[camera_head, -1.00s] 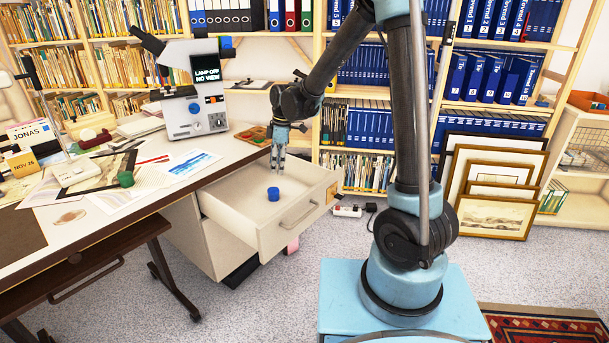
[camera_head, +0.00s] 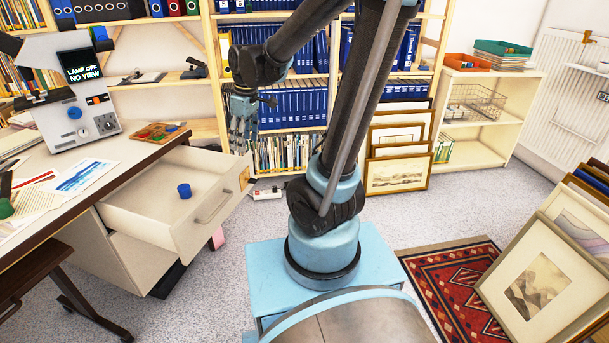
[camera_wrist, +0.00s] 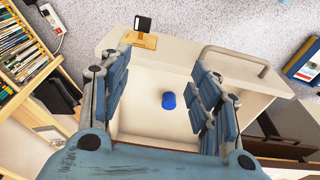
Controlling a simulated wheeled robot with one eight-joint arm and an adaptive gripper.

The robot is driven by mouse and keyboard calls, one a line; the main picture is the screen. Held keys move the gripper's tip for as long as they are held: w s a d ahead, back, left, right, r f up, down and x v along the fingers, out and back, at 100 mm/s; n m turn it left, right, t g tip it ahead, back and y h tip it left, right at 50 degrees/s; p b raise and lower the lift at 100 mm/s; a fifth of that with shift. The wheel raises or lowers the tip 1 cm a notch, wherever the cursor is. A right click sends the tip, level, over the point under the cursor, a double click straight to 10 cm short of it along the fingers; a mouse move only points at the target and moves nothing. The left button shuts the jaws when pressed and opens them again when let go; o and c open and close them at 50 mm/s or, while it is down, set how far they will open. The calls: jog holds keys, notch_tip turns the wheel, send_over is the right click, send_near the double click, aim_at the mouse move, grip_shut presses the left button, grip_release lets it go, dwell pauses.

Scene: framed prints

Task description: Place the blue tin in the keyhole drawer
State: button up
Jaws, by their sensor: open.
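The blue tin (camera_head: 184,190) stands on the floor of the pulled-out white drawer (camera_head: 160,226), clear of its walls. It also shows in the wrist view (camera_wrist: 169,101). The drawer front carries a bar handle and a small wooden plate (camera_head: 244,178); in the wrist view a dark piece stands at this plate (camera_wrist: 145,41). My gripper (camera_head: 238,148) is open and empty, above and right of the tin near the drawer's far corner. In the wrist view its fingers (camera_wrist: 162,78) are spread, with the tin visible between them, farther away. Nothing touches the tin.
The desk (camera_head: 110,152) with a grey instrument (camera_head: 75,110) and a paint box (camera_head: 157,132) lies left of the drawer. A bookshelf is behind my gripper. Framed prints (camera_head: 540,285) lean at right, by a red rug (camera_head: 455,285). Grey floor is free between.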

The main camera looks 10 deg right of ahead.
jog(key=s+d+f+m, duration=0.2)
jog(key=s+d+m, duration=0.3)
jog(key=s+d, duration=0.2)
jog(key=s+d+f+m+t+h, duration=0.1)
jog(key=s+d+f+m, duration=0.2)
jog(key=s+d+m, duration=0.3)
jog(key=s+d, duration=0.2)
jog(key=s, duration=0.1)
jog(key=shift+s+d+f, duration=0.2)
jog(key=shift+s+f, duration=0.1)
jog(key=shift+s, duration=0.05)
jog(key=shift+w+f, duration=0.2)
jog(key=shift+w, duration=0.25)
